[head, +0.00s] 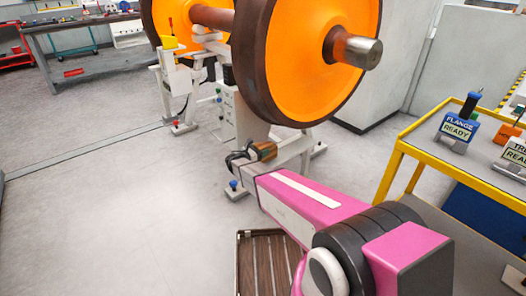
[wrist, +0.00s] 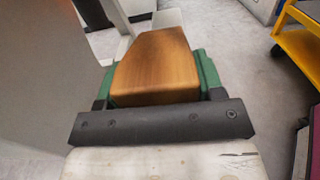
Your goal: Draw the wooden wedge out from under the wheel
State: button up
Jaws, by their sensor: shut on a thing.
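The wooden wedge (head: 263,150) is a small brown block just below the lower edge of the orange wheel (head: 300,55) with its dark rim. In the wrist view the wedge (wrist: 155,65) fills the space between the green finger pads, its narrower end pointing away from me. My gripper (head: 250,155) is shut on the wedge from its near side. A white beam (head: 293,148) of the stand lies right beside the wedge. I cannot tell whether the wedge touches the wheel or the beam.
A yellow-framed cart (head: 397,150) with labelled blocks stands at the right. A slatted brown crate or pallet (head: 262,262) lies on the floor near my arm. White stand posts (head: 170,85) rise at the left of the wheel. The grey floor at left is clear.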

aim_at(257, 148)
jog(key=shift+s+a+r, duration=0.5)
jog(key=shift+a+r, duration=0.05)
jog(key=shift+a, duration=0.15)
jog(key=shift+s+a+r, duration=0.45)
jog(key=shift+a+r, duration=0.1)
jog(key=shift+a, duration=0.15)
